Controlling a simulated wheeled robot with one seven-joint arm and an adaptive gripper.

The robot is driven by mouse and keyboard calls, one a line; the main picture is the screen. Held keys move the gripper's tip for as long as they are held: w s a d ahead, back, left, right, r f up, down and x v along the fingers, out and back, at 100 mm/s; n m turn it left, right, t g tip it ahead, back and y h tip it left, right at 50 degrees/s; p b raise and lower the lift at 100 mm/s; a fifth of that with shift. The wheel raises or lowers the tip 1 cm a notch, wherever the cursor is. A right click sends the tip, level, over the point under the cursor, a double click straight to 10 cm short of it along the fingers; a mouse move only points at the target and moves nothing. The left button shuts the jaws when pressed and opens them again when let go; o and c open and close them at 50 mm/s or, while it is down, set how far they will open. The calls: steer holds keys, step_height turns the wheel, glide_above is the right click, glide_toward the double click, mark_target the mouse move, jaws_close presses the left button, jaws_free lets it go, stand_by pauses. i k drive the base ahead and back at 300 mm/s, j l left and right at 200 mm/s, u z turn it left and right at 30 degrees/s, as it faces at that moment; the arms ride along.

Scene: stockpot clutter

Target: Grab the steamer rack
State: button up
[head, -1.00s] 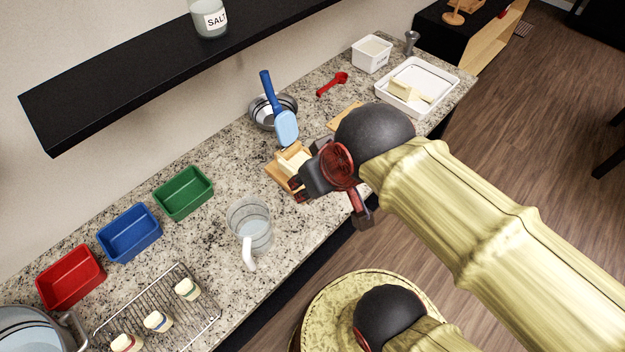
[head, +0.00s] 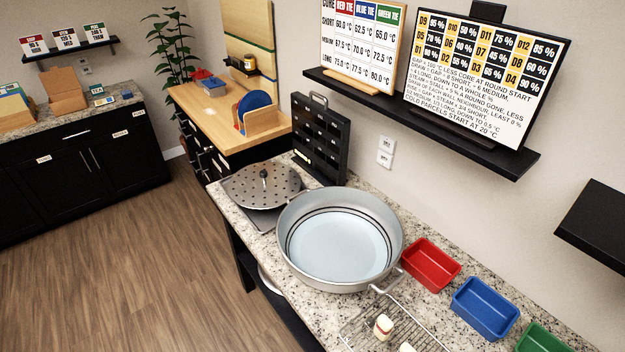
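The steamer rack appears to be the round grey perforated disc (head: 250,194) with a dark upright knob at its centre. It lies at the left end of the granite counter, over a flat grey plate or mat (head: 258,219). The large stockpot (head: 294,262) stands to its right, close beside it, with pale blue liquid inside. My gripper is not in the head view now.
A black slotted rack (head: 322,140) stands behind the disc against the wall. A wire rack (head: 365,334) with small tied parcels is right of the pot, near red (head: 431,265), blue (head: 485,308) and green (head: 543,338) bins. Open wooden floor (head: 130,260) lies left.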

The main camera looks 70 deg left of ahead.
mark_target(266, 185)
steer(key=u, duration=2.7)
steer(key=i+j, duration=0.6)
steer(key=i, duration=0.15)
steer(key=i+j, duration=1.15)
steer(key=i, duration=0.3)
